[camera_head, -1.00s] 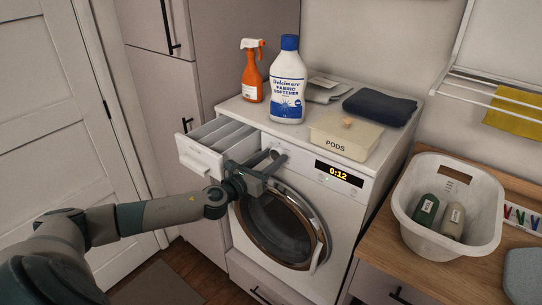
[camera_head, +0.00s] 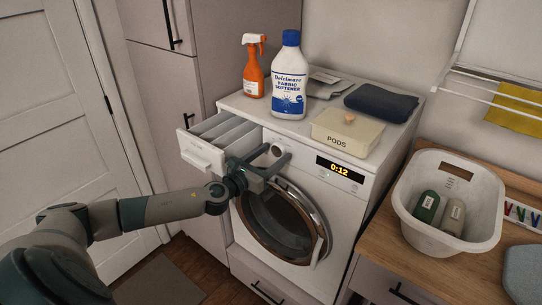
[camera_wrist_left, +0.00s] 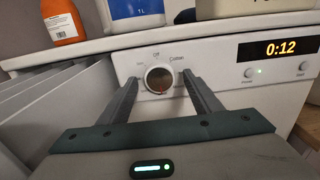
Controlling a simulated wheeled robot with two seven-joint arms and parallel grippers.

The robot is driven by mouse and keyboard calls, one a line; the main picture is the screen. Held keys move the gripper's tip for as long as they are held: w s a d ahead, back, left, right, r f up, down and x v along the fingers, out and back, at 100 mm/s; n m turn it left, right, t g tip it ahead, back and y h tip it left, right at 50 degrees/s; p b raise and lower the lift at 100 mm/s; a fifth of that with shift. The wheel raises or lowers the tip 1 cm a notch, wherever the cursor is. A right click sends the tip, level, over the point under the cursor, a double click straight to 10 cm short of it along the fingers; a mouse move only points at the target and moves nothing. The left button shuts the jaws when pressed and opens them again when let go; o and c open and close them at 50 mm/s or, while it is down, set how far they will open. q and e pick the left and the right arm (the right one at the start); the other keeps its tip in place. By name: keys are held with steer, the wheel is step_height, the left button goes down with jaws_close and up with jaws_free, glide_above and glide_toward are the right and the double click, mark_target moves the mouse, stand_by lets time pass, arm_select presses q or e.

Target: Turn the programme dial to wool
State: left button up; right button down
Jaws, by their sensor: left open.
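In the left wrist view the gripper (camera_wrist_left: 158,88) is open, with one finger on each side of the dial and nothing held. I cannot tell whether the fingers touch it. In the head view the dial (camera_head: 276,150) shows between the fingertips. My right gripper is not in view.
The detergent drawer (camera_head: 204,152) stands open left of the dial, close to my gripper. The display (camera_head: 340,169) reads 0:12. A softener bottle (camera_head: 288,85), an orange spray bottle (camera_head: 252,75), a pods box (camera_head: 346,135) and a dark folded cloth (camera_head: 382,102) stand on top. A basket (camera_head: 480,178) is at right.

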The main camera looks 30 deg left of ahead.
arm_select(q)
steer(key=shift+s, duration=0.15)
steer(key=shift+s+a+b, duration=0.1)
steer(key=shift+s+b, duration=0.25)
steer(key=shift+s, duration=0.25)
steer(key=s+a+b, duration=0.1)
steer(key=s+b, duration=0.4)
steer(key=s, duration=1)
steer(key=shift+s, duration=0.4)
steer(key=shift+a, duration=0.1)
